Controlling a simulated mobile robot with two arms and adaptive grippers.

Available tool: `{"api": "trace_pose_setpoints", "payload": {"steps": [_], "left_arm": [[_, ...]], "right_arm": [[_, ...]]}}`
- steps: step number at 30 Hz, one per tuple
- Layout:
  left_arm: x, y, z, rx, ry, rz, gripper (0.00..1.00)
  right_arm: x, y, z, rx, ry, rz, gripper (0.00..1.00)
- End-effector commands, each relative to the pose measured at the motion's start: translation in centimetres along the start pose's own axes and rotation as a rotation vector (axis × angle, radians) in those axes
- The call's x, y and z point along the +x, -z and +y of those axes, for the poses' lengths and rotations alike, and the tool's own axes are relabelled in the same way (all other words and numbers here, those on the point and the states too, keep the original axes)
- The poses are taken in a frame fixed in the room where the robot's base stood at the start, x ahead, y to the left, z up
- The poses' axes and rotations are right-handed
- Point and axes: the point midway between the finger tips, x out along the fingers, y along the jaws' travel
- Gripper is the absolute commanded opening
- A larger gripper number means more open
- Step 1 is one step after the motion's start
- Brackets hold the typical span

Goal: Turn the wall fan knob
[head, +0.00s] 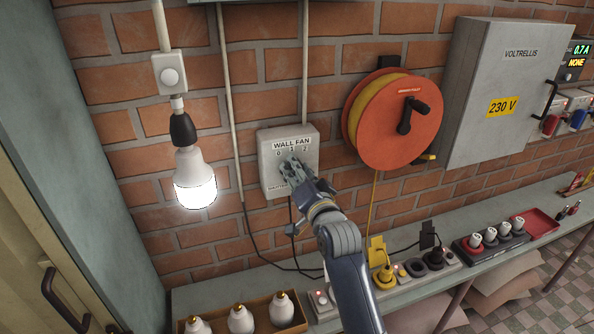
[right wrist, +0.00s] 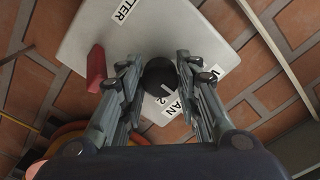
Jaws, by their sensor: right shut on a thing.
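The wall fan control box (head: 311,158) is a pale grey box on the brick wall, labelled WALL FAN with marks 0, 1 and 2. My right gripper (head: 288,162) reaches up to its front and covers the knob in the head view. In the right wrist view, the round black knob (right wrist: 160,76) with a pale pointer line sits between the two fingers of my right gripper (right wrist: 158,70). The fingers are shut on it. Part of the box's lettering is hidden by my fingers. My left gripper is not in view.
A red part (right wrist: 96,68) sticks out from the box beside my fingers. A lit bulb (head: 194,180) hangs to the left. An orange cable reel (head: 380,140) and a grey cabinet (head: 490,60) are to the right. A bench with bulbs and sockets runs below.

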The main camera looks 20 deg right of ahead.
Motion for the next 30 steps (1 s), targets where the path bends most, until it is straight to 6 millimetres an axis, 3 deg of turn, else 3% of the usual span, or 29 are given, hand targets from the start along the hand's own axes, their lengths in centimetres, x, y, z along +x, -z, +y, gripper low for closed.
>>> {"api": "trace_pose_setpoints", "payload": {"steps": [11, 12, 14, 25, 30], "left_arm": [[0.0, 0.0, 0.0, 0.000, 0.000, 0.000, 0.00], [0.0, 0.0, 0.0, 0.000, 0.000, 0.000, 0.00], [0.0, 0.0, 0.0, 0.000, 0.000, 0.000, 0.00], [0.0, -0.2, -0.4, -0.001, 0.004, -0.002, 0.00], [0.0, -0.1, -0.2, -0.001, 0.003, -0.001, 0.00]], "right_arm": [[0.0, 0.1, 0.0, 0.004, 0.001, 0.002, 0.07], [0.0, 0.1, 0.0, 0.004, 0.001, 0.002, 0.38], [0.0, 0.1, 0.0, 0.004, 0.001, 0.002, 0.51], [-0.1, 0.0, 0.1, 0.003, -0.001, 0.001, 0.51], [-1.3, 0.0, 0.1, 0.003, -0.001, 0.001, 0.51]]}}
